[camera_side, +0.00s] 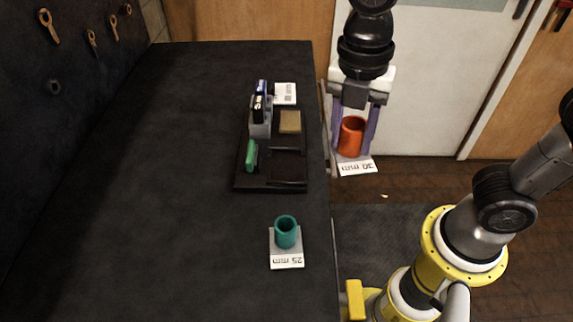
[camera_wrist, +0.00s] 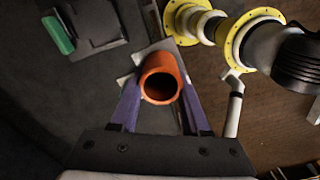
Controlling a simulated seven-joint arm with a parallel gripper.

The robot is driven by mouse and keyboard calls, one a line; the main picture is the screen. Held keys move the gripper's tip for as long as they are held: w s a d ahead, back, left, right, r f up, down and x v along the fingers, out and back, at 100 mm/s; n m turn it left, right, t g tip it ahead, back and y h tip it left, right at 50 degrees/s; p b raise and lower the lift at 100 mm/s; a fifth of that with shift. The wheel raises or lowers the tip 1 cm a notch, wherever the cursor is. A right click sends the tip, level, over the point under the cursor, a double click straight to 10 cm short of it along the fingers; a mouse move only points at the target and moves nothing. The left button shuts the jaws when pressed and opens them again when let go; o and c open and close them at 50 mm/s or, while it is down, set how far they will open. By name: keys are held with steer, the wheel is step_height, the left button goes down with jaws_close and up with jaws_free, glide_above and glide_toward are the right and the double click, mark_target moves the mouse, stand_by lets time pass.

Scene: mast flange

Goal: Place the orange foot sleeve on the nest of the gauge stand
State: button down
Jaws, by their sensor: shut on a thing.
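The orange foot sleeve (camera_side: 352,137) is an open, upright tube, and my gripper (camera_side: 355,133) is shut on it with purple fingers on either side. In the wrist view the sleeve (camera_wrist: 161,76) shows its dark bore between the fingers (camera_wrist: 160,90). It is beside the table's right edge, above or on a pale plate marked 30 mm (camera_side: 357,168); I cannot tell whether they touch. A dark base (camera_side: 270,187) on the table, probably the gauge stand, carries a grey upright block (camera_side: 260,129), a tan square pad (camera_side: 290,122) and a green piece (camera_side: 251,156). I cannot tell which part is the nest.
A teal sleeve (camera_side: 286,232) stands on a plate marked 25 mm (camera_side: 287,262) near the table's right edge. A white label card (camera_side: 285,93) lies behind the dark base. The left of the dark table (camera_side: 170,180) is clear. Tools hang on the wall panel at left.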

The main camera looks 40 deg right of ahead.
mark_target(360, 118)
steer(key=d, duration=0.1)
steer(key=d+m, duration=0.1)
steer(key=d+r, duration=0.1)
steer(key=shift+w+d, duration=0.35)
steer(key=shift+w, duration=0.05)
steer(key=shift+w+f+m, duration=0.15)
steer(key=shift+w+m, duration=0.1)
steer(key=shift+m, duration=0.05)
steer(key=w+a+f, duration=0.1)
steer(key=w+f, duration=0.2)
steer(key=w, duration=0.1)
steer(key=w+a+f, duration=0.2)
steer(key=w+f, duration=0.1)
steer(key=w, duration=0.1)
steer(key=w+a+f, duration=0.1)
steer(key=w+f, duration=0.1)
steer(key=w, duration=0.2)
steer(key=shift+a+f, duration=0.15)
steer(key=shift+f, duration=0.25)
steer(key=shift+w+a+f, duration=0.1)
steer(key=shift+w+f, duration=0.1)
steer(key=shift+f, duration=0.8)
steer(key=shift+w+a+f, duration=0.1)
steer(key=shift+w+f, duration=0.05)
steer(key=shift+f, duration=0.85)
steer(key=shift+f, duration=0.1)
steer(key=shift+c, duration=1.9)
jaws_free()
steer(key=shift+f, duration=0.1)
